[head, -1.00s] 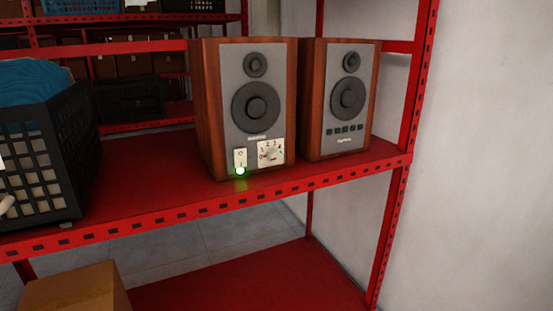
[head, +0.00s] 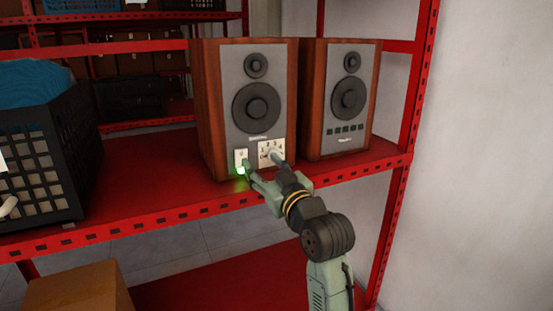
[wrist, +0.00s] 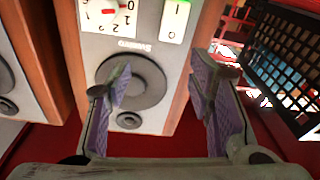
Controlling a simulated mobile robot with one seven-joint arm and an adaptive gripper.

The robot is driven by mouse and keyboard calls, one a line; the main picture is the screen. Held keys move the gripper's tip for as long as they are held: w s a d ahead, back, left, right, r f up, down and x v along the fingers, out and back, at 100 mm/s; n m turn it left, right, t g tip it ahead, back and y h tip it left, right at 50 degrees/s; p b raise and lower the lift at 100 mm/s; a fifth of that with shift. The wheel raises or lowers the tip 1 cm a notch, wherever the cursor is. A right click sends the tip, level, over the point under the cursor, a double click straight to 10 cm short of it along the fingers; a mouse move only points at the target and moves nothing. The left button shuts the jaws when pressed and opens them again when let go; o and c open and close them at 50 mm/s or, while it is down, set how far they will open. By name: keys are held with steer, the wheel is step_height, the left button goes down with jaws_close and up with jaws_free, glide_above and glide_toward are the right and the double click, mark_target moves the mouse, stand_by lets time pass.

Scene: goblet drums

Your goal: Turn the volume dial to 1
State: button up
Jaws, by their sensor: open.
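The left speaker (head: 252,75) stands on the red shelf, with a white dial panel (head: 264,146) low on its front. The volume dial is mostly covered by my gripper there. In the wrist view, which is upside down, the dial (wrist: 95,7) is cut by the top edge, with a red mark on it; its exact setting is unclear. The switch panel (wrist: 175,20) is beside it. My gripper (head: 263,168) is open and empty in front of the speaker's lower face. Its fingers (wrist: 163,80) stand apart, with the speaker cone showing between them and the dial outside them.
A second speaker (head: 340,95) stands close on the right. A black crate (head: 50,185) with blue cloth is on the left of the shelf (head: 150,170). A green light glows at the switch. Bare shelf lies between crate and speaker.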

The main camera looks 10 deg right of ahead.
steer(key=d+f+m+h, duration=0.1)
steer(key=d+f+h, duration=0.15)
steer(key=d, duration=0.45)
steer(key=shift+g+y, duration=0.3)
steer(key=shift+y, duration=0.05)
steer(key=p+x, duration=0.2)
steer(key=x, duration=0.8)
steer(key=shift+w+f+p, duration=0.1)
steer(key=shift+f+p, duration=0.1)
steer(key=shift+p, duration=0.15)
steer(key=shift+c, duration=0.3)
jaws_close()
